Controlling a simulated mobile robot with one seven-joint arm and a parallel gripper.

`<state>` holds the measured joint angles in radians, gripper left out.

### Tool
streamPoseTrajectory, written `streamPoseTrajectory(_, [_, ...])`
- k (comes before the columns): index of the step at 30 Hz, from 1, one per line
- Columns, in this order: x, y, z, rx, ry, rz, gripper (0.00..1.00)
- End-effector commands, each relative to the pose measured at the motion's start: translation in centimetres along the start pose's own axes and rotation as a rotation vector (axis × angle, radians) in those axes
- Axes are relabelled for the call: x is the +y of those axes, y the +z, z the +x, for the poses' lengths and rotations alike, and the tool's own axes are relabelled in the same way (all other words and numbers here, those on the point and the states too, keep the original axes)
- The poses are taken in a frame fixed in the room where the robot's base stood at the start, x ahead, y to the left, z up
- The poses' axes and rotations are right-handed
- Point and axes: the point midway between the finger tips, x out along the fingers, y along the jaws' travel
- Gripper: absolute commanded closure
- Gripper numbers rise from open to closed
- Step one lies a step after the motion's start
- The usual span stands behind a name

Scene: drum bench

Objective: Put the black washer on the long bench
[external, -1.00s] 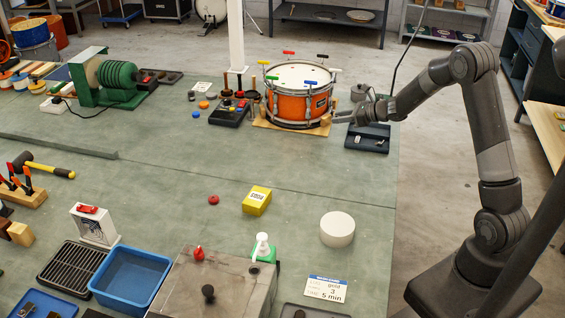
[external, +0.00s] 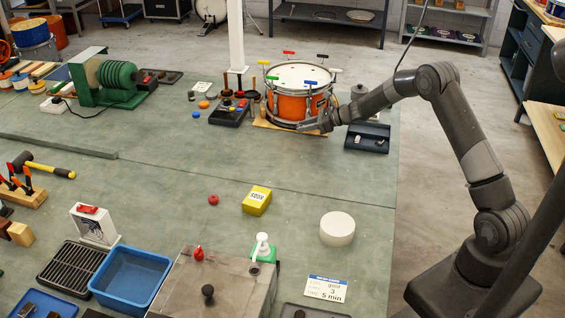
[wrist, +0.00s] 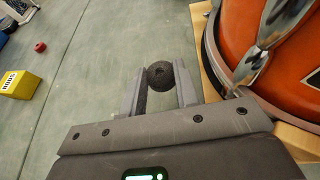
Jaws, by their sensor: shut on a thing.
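The black washer (wrist: 160,75) is a small dark round piece with a hollow in its middle. In the wrist view it sits between the fingertips of my gripper (wrist: 161,82), which is shut on it. In the external view my gripper (external: 308,126) is just in front of the orange drum, and the washer cannot be made out there. The long green-topped bench (external: 180,160) spreads beneath; it also shows in the wrist view (wrist: 95,75). I cannot tell exactly how high the washer is above it.
The orange drum (external: 290,105) on its wooden base is close beside my gripper, on the right in the wrist view. A dark tray (external: 367,137) stands right of it. A yellow box (external: 257,201), red knob (external: 213,199) and white disc (external: 337,229) lie farther forward. Bare bench lies between.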

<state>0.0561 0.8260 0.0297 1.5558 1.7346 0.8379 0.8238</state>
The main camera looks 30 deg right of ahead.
Motion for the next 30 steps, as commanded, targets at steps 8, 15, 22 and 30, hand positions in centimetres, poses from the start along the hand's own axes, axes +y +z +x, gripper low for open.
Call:
streamPoseTrajectory(8, [0.5,-0.8,2.0,0.000,-0.001,0.000,0.96])
streamPoseTrajectory(15, [0.5,-3.9,3.2,0.001,0.000,0.001,0.96])
streamPoseTrajectory(22, [0.4,-4.0,3.2,-0.001,-0.001,-0.001,0.96])
streamPoseTrajectory(30, [0.4,-4.2,3.4,-0.001,-0.001,-0.001,0.63])
